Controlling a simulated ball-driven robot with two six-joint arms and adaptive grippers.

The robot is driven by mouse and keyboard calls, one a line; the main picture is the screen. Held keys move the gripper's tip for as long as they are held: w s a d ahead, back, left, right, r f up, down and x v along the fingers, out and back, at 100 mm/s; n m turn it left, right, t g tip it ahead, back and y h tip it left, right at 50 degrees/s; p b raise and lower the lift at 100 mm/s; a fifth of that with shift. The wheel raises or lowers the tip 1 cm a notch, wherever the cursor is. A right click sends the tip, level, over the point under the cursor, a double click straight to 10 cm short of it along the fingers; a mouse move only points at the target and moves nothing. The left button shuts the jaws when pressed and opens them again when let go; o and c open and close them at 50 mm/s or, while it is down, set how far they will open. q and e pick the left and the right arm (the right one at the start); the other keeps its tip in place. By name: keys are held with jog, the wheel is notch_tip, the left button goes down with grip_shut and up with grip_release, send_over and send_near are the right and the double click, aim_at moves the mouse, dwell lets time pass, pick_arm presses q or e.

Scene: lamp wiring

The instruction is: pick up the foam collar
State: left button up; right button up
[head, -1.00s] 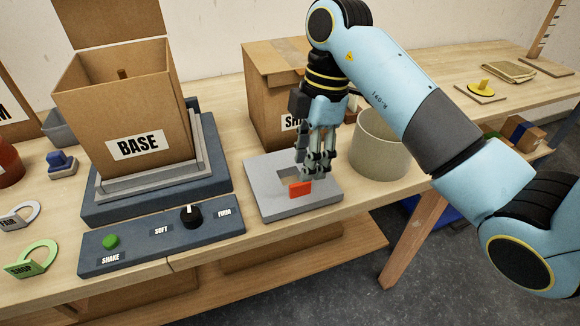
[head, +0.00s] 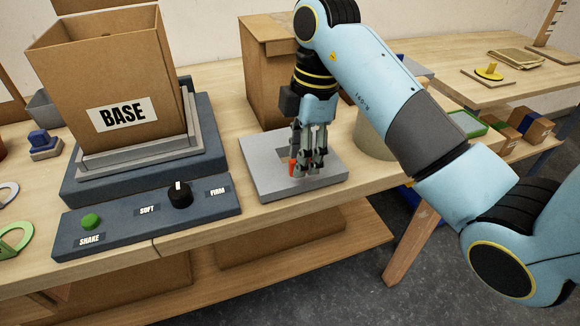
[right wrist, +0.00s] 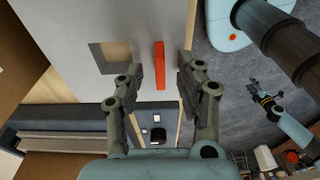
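The foam collar appears to be the grey slab (head: 262,178) with a square hole and an upright red tab (head: 292,167). It lies flat on the bench, right of the control panel. In the right wrist view, the slab (right wrist: 75,20) fills the upper left, and the tab (right wrist: 160,65) stands beside the hole. My right gripper (head: 310,165) is low over the slab and hides part of the tab. In the right wrist view, its open fingers (right wrist: 158,82) stand on both sides of the tab, apart from it. My left gripper (right wrist: 254,88) appears small and far off in that view.
The BASE box (head: 165,80) stands on the grey-blue machine at left, behind the panel with its green button (head: 90,221) and black knob (head: 180,194). A cardboard box (head: 262,75) is close behind the slab. A round beige bin (head: 372,140) is close to its right.

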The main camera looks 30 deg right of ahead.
jog(key=shift+a+f, duration=0.1)
jog(key=shift+f, duration=0.55)
jog(key=shift+c, duration=0.4)
grip_shut()
